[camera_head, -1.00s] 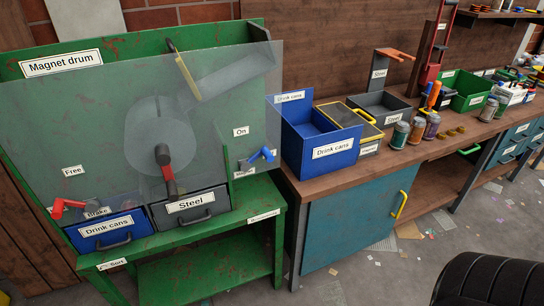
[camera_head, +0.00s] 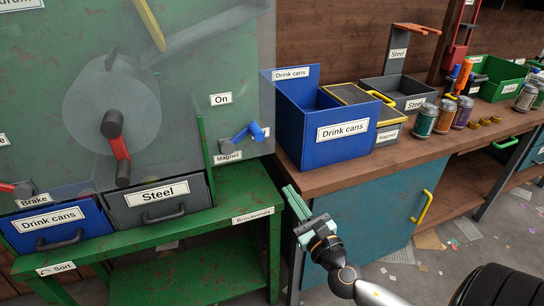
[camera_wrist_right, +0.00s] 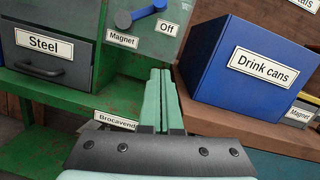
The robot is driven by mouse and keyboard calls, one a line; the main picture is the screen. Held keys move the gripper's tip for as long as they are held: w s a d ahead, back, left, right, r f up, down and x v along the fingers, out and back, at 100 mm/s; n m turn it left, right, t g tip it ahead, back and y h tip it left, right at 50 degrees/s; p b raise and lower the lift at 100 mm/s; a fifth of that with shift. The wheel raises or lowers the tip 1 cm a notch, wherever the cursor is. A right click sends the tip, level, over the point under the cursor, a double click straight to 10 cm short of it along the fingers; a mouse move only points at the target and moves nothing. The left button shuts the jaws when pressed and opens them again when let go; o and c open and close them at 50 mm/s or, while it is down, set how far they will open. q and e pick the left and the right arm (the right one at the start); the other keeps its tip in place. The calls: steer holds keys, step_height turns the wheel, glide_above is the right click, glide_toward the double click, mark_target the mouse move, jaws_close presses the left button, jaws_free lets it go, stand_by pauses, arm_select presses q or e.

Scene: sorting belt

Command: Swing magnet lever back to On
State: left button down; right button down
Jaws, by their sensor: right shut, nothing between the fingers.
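The magnet lever (camera_head: 244,134) has a blue handle on a dark round pivot, mounted on the green machine panel above the "Magnet" label (camera_head: 228,157). Its handle points right and slightly up, away from the "On" label (camera_head: 221,99) above it. In the right wrist view the lever (camera_wrist_right: 148,11) is at the top, beside the "Off" label (camera_wrist_right: 167,27). My right gripper (camera_head: 293,198) is shut and empty, in front of the workbench edge, below and right of the lever and apart from it. Its fingers (camera_wrist_right: 158,78) point up in the right wrist view. My left gripper is not in view.
A blue "Drink cans" box (camera_head: 309,138) stands on the bench right of the lever. A clear guard covers the drum and red-handled crank (camera_head: 120,158) to the left. The steel drawer (camera_head: 160,203) sits lower left. Space directly before the lever looks free.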

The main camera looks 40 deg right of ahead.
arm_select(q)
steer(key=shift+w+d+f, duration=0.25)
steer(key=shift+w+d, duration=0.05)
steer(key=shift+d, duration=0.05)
arm_select(e)
steer(key=n, duration=0.1)
steer(key=r+n, duration=0.1)
steer(key=shift+w+d+r+n+t, duration=0.25)
steer(key=shift+w+d+n+t, duration=0.05)
steer(key=shift+w+n+t, duration=0.1)
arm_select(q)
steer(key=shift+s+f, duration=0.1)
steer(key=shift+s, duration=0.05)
